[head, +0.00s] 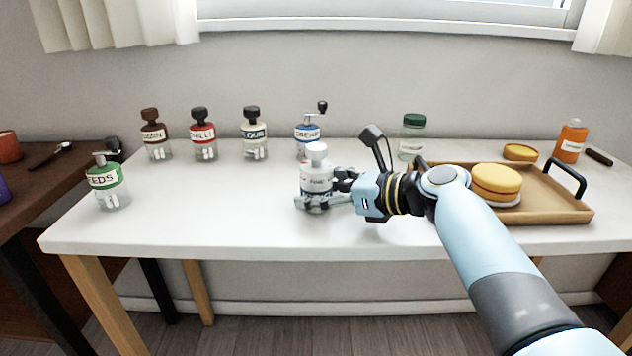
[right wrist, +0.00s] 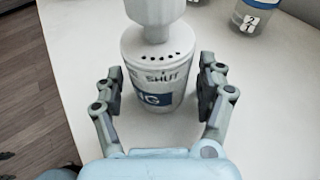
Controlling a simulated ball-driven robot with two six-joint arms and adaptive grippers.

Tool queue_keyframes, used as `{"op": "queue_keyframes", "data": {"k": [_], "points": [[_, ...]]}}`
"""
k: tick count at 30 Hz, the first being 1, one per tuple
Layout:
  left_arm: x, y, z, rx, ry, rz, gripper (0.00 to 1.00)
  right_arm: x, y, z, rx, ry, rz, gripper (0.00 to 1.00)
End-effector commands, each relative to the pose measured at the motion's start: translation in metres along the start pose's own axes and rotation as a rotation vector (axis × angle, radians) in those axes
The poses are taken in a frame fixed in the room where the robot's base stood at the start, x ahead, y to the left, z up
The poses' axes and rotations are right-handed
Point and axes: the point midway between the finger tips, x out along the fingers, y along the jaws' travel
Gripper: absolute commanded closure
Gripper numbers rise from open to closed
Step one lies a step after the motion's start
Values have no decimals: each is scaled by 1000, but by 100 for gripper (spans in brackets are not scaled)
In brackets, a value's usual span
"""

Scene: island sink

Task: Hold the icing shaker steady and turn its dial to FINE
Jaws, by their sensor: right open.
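The icing shaker (head: 316,172) stands upright on the white table, with a white knob on top. In the right wrist view the shaker (right wrist: 158,62) has a pale collar with several dark holes, the word SHUT below them, and part of a blue label. The lettering on it in the head view is too small to read surely. My right gripper (head: 322,190) is low around the shaker, coming from the right. Its open fingers stand on either side of the shaker in the right wrist view (right wrist: 161,82); whether they touch it is unclear. My left gripper is out of view.
Behind stand the brown-topped (head: 154,136), CHILLI (head: 203,136), and dark-topped (head: 254,136) jars and a crank-handled grinder (head: 308,131). A green-labelled pump jar (head: 107,180) is at left. The table's front left is clear.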

Motion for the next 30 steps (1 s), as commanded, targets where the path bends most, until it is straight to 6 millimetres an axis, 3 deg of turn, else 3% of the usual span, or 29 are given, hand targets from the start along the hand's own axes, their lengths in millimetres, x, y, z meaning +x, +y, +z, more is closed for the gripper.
{"op": "queue_keyframes", "data": {"k": [6,16,17,25,30], "points": [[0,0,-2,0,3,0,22,0,0,0,0,0,0,26],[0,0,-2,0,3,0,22,0,0,0,0,0,0,70],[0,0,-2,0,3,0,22,0,0,0,0,0,0,48],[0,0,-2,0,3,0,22,0,0,0,0,0,0,83],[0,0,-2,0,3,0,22,0,0,-1,0,1,0,83]]}}
